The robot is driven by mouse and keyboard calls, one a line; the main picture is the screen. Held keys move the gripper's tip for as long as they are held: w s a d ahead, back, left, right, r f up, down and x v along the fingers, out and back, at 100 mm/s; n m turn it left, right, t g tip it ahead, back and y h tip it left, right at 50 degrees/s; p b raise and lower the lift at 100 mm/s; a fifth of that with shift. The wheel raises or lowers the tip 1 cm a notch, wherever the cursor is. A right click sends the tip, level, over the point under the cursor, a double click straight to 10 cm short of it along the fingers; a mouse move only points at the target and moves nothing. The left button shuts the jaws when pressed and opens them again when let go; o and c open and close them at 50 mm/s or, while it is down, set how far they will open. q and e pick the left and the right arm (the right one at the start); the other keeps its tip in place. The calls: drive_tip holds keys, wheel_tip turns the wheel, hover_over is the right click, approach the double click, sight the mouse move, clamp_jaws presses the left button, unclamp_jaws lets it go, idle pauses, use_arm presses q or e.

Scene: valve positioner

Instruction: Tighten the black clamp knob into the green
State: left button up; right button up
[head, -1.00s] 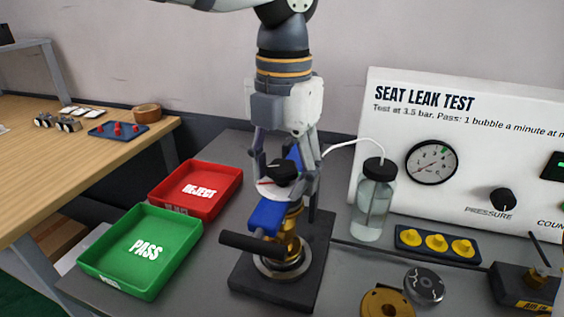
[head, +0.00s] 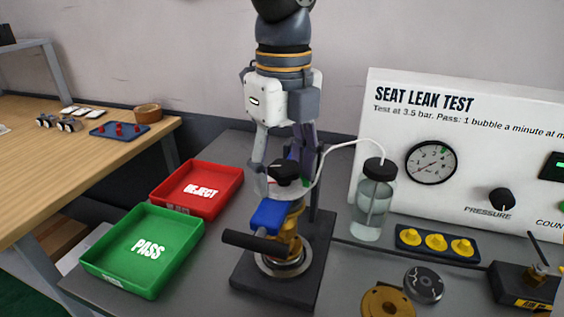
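The black clamp knob (head: 284,171) sits on top of the brass valve assembly (head: 287,247), at the centre of the head view. A pale dial plate lies under it, with a small bit of green showing at its right. The rest of the dial is hidden by the knob and fingers. My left gripper (head: 283,174) points down over the knob, one finger on each side. Its fingers look spread wider than the knob; contact is hard to judge. A blue block (head: 267,216) with a black bar handle (head: 256,243) stands in front. My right gripper is not in view.
A green PASS tray (head: 112,262) and a red REJECT tray (head: 220,205) lie left of the valve. A bubble bottle (head: 371,208) with a white tube stands close on the right, before the SEAT LEAK TEST panel (head: 470,108). A blue holder (head: 405,236) carries yellow parts.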

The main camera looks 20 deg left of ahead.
use_arm(q)
drive_tip(key=shift+s+f, duration=0.1)
drive_tip(key=shift+f, duration=0.05)
clamp_jaws()
drive_tip(key=m, duration=0.4)
drive_tip(key=shift+d+f+m, duration=0.1)
drive_tip(key=shift+f+m, duration=0.1)
drive_tip(key=shift+m, duration=0.2)
drive_tip(key=m, duration=0.9)
drive_tip(key=shift+c, duration=0.2)
unclamp_jaws()
drive_tip(key=shift+f, duration=0.1)
drive_tip(key=shift+o, duration=0.2)
drive_tip(key=shift+r, duration=0.3)
